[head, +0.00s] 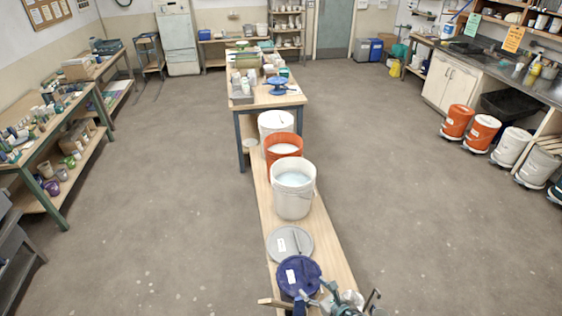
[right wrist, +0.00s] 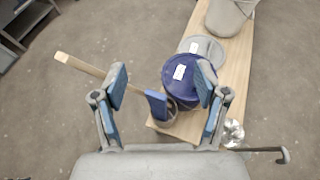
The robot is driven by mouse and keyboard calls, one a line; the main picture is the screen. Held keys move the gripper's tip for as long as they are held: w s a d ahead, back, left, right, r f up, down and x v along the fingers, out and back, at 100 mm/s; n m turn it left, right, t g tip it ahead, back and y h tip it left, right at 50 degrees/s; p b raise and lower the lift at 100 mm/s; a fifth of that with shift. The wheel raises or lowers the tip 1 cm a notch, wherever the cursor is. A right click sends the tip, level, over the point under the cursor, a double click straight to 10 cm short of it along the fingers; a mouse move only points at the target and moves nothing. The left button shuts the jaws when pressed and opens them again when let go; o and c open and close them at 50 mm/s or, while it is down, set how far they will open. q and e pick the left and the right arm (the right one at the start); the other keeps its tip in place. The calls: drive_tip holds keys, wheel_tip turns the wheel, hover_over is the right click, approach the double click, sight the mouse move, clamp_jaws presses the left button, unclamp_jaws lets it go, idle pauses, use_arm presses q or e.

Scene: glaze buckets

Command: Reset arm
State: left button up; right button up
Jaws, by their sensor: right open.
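My right gripper (head: 320,296) is at the bottom of the head view, over the near end of a long wooden bench. In the right wrist view its two blue-padded fingers (right wrist: 162,80) stand wide apart with nothing gripped between them. A bucket with a dark blue lid (head: 298,272) is just beyond the gripper; the lid also shows in the right wrist view (right wrist: 184,88). A wooden-handled tool (right wrist: 80,65) lies near the bucket, passing behind the left finger; its far end is partly hidden. My left gripper is not in view.
A grey lid (head: 283,246), an open white bucket (head: 293,200), an orange bucket (head: 283,157) and another white bucket (head: 272,120) line the bench (head: 330,262). A shiny metal object (right wrist: 233,132) is at the bench's near end.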

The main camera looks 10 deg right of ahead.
drive_tip(key=s+d+f+n+g+h, duration=0.1)
drive_tip(key=s+f+n+g+h, duration=0.25)
drive_tip(key=s+n, duration=1)
drive_tip(key=s+d+f+n+g+h, duration=0.2)
drive_tip(key=s+f+n+g, duration=0.5)
drive_tip(key=n, duration=1.2)
drive_tip(key=s+a+f+b, duration=0.1)
drive_tip(key=s+f+b, duration=0.1)
drive_tip(key=f, duration=1.1)
drive_tip(key=s+f+b, duration=0.2)
drive_tip(key=f+b, duration=0.1)
drive_tip(key=f, duration=1)
use_arm(q)
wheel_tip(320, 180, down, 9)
drive_tip(key=b, duration=0.3)
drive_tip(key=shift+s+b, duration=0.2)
drive_tip(key=shift+b, duration=0.15)
use_arm(e)
drive_tip(key=s+d+f, duration=0.3)
drive_tip(key=s+f, duration=1.5)
drive_tip(key=f, duration=0.2)
drive_tip(key=shift+d+f+n+g, duration=0.15)
drive_tip(key=shift+d+n+g, duration=0.05)
drive_tip(key=shift+n+g, duration=0.2)
